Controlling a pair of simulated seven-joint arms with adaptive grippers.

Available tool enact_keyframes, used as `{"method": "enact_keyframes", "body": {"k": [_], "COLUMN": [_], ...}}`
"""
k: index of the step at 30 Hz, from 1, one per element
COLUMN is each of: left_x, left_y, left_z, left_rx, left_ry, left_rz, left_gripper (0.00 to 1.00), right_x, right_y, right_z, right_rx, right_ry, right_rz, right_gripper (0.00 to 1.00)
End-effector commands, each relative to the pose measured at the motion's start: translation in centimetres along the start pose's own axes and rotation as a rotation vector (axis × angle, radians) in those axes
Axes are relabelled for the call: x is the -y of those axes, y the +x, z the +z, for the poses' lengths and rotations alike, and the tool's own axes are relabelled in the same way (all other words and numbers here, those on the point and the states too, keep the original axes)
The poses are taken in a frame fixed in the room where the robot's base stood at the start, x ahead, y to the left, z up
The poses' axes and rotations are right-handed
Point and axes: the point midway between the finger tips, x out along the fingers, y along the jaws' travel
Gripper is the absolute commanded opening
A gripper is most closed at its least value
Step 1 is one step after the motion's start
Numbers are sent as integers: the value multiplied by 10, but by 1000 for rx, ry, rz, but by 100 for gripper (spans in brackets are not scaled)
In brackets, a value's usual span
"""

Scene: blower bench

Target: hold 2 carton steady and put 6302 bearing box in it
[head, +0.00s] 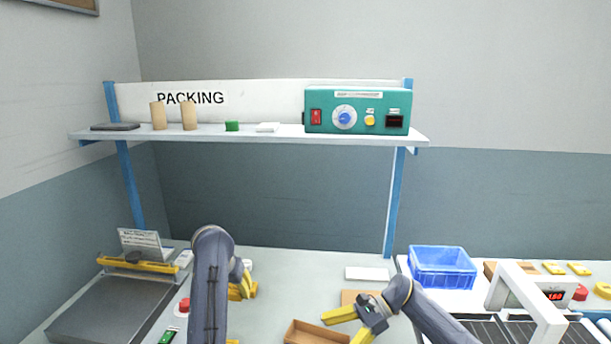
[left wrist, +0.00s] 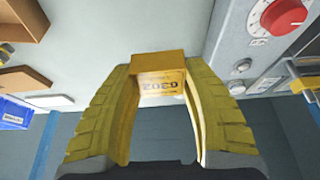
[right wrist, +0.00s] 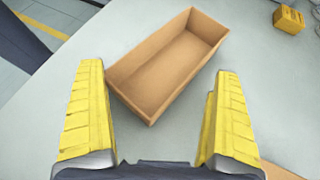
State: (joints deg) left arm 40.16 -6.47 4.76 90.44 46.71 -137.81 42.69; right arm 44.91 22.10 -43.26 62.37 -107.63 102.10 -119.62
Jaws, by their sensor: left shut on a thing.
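The 6302 bearing box (left wrist: 162,85), small and yellow-orange with a printed label, is between the fingertips of my left gripper (left wrist: 160,72), which is shut on it. An open brown carton (head: 316,334) lies at the front edge of the head view. In the right wrist view the carton (right wrist: 170,65) is empty, and its number does not show. My right gripper (right wrist: 152,105) is open, its fingers either side of the carton's near corner; contact cannot be told.
Another yellow box (right wrist: 289,19) sits on the bench beyond the carton. A blue bin (head: 442,268) and a white-framed conveyor unit (head: 525,300) stand at right. A grey scale plate (head: 110,308) is at left. A shelf (head: 250,135) spans the back.

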Motion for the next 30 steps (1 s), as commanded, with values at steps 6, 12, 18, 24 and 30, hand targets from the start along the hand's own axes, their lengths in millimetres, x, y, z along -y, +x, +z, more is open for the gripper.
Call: {"method": "enact_keyframes", "body": {"k": [6,12,18,24,30], "left_x": [0,0,0,0,1], "left_y": [0,0,0,0,-3], "left_z": [0,0,0,0,-4], "left_rx": [-1,-1,-1,-1,-2], "left_ry": [0,0,0,0,-1], "left_rz": [0,0,0,0,0], "left_gripper": [12,12,12,12,12], "right_x": [-2,-2,-2,-2,-2], "right_y": [6,6,6,6,6], "right_z": [-4,-5,-6,-7,-8], "right_rx": [-6,-8,-9,-12,-12], "right_ry": [1,1,1,1,2], "right_rz": [2,2,2,1,1], "right_gripper": [97,99,76,73,73]}}
